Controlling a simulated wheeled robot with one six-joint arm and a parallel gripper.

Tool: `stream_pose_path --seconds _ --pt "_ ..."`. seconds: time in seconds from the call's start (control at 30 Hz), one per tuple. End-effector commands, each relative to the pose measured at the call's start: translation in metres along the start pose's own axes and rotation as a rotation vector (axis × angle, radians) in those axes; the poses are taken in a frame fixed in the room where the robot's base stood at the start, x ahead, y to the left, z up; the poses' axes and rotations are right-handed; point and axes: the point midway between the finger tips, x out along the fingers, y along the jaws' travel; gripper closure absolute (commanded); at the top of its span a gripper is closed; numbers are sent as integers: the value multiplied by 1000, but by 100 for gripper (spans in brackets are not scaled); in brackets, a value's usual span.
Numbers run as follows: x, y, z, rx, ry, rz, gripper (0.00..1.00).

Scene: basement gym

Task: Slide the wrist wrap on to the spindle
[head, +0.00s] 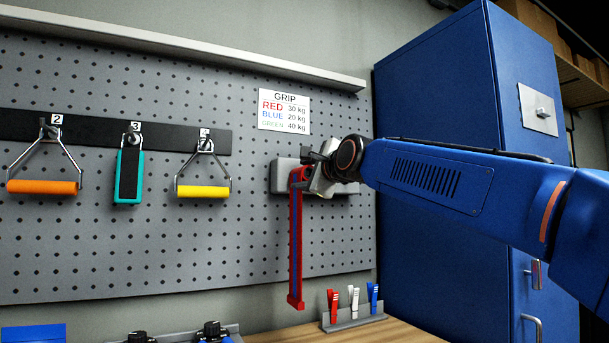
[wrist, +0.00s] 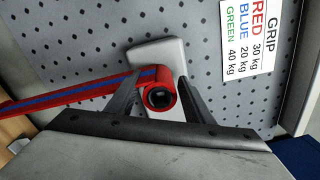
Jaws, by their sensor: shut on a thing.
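The wrist wrap (head: 296,240) is red with a blue stripe. Its top is a rolled loop, and its long tail hangs straight down in front of the pegboard. My gripper (head: 308,172) is shut on the rolled loop. In the wrist view the loop (wrist: 171,88) sits between my two fingers, its round opening facing the camera, and the tail runs off to the left. A grey wall block (head: 281,178) is behind the loop; it also shows in the wrist view (wrist: 157,54). Something dark shows inside the opening; I cannot tell whether it is the spindle.
A pegboard (head: 120,245) carries an orange handle (head: 43,187), a teal handle (head: 116,177) and a yellow handle (head: 203,192) at the left. A GRIP sign (head: 284,110) is above. Coloured clips (head: 353,297) stand below. A blue cabinet (head: 440,95) is at right.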

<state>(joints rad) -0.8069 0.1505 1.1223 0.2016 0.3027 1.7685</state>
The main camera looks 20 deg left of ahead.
Motion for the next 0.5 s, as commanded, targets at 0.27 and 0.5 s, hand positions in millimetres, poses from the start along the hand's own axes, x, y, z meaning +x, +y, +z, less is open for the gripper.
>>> stream_pose_path --seconds 0.27,0.5 --pt "0 0 0 0 0 0 75" --pt "1 0 0 0 0 0 38"
